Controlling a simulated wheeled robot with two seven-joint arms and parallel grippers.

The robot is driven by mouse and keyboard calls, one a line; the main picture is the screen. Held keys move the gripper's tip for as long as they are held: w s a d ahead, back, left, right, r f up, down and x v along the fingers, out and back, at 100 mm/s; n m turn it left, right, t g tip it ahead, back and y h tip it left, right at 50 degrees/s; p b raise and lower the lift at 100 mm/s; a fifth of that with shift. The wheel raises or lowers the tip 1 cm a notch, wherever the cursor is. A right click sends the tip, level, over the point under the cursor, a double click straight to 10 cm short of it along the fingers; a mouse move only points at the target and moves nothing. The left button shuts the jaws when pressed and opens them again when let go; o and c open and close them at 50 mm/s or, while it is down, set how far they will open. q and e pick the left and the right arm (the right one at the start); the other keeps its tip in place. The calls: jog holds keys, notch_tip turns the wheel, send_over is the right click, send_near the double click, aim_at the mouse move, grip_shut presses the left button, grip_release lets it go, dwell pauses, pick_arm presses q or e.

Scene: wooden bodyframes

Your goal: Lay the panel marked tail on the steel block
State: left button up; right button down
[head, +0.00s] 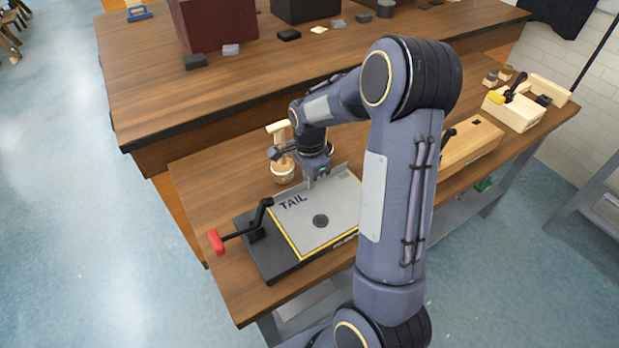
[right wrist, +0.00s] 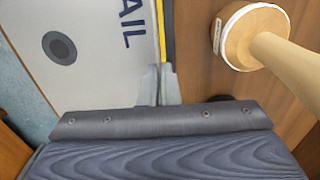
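The panel marked TAIL (head: 340,212) is pale grey with yellow edging and a dark round spot. In the head view it lies roughly flat over the dark steel block (head: 263,262), which shows at its left and front. I cannot tell whether they touch all over. My right gripper (head: 316,182) is at the panel's far edge. In the right wrist view its fingers (right wrist: 159,88) are close together on either side of the edge strip, apparently shut on the panel (right wrist: 95,35). My right arm hides the panel's right side. My left gripper is not in view.
A red-handled clamp lever (head: 216,241) stands at the block's left. A wooden box (head: 470,145) and a tool tray (head: 515,110) are at the right. The bench's front left is clear.

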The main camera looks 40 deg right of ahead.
dwell(0.3)
jog(key=c, duration=1)
grip_release()
jog(key=shift+c, duration=0.2)
jog(key=shift+r+p, duration=2.8)
jog(key=shift+r, duration=0.7)
